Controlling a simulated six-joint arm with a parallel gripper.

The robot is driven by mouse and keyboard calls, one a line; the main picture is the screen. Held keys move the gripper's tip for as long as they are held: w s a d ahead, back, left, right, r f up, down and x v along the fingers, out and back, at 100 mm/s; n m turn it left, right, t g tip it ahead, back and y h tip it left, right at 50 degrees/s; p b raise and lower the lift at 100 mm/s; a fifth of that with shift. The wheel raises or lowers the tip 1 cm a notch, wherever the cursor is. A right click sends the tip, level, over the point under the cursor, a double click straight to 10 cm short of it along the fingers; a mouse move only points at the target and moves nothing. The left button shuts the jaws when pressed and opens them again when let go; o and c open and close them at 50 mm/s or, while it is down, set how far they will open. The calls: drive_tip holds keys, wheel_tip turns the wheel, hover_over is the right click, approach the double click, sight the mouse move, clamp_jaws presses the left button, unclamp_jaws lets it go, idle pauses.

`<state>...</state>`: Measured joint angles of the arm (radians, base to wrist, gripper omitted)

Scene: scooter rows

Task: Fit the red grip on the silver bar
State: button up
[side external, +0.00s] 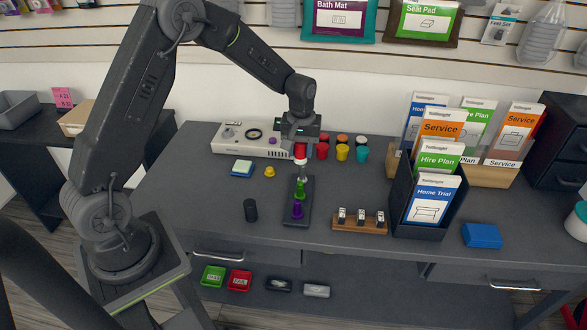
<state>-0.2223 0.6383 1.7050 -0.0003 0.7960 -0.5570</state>
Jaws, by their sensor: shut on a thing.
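My gripper (300,143) points down over the dark base plate (289,219) and is shut on the red grip (300,153). The red grip is upright, with a pale band at its lower end. The silver bar (303,173) stands at the far end of the plate, directly below the red grip. I cannot tell whether the grip touches the bar or is around its top. A green grip (300,190) and a purple grip (297,210) stand nearer on the same plate. The jaws hide the top of the red grip.
Behind are a pale grey device (228,143) and several coloured cylinders, including a yellow one (342,153). A black cylinder (250,210) stands left of the plate, a wooden block (361,221) right. A tall leaflet holder (403,207) stands farther right. The front left desktop is clear.

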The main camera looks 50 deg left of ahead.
drive_tip(key=w+a+n, duration=0.2)
drive_tip(key=n, duration=0.1)
drive_tip(key=w+a+r+n, duration=0.1)
drive_tip(key=w+a+n, duration=0.1)
drive_tip(key=n, duration=0.1)
drive_tip(key=shift+w+a+n, duration=0.35)
drive_tip(key=shift+a+n, duration=0.05)
drive_tip(key=shift+f, duration=2.65)
drive_tip(key=shift+f, duration=2.95)
idle(0.7)
drive_tip(key=o, duration=1)
drive_tip(key=shift+o, duration=0.6)
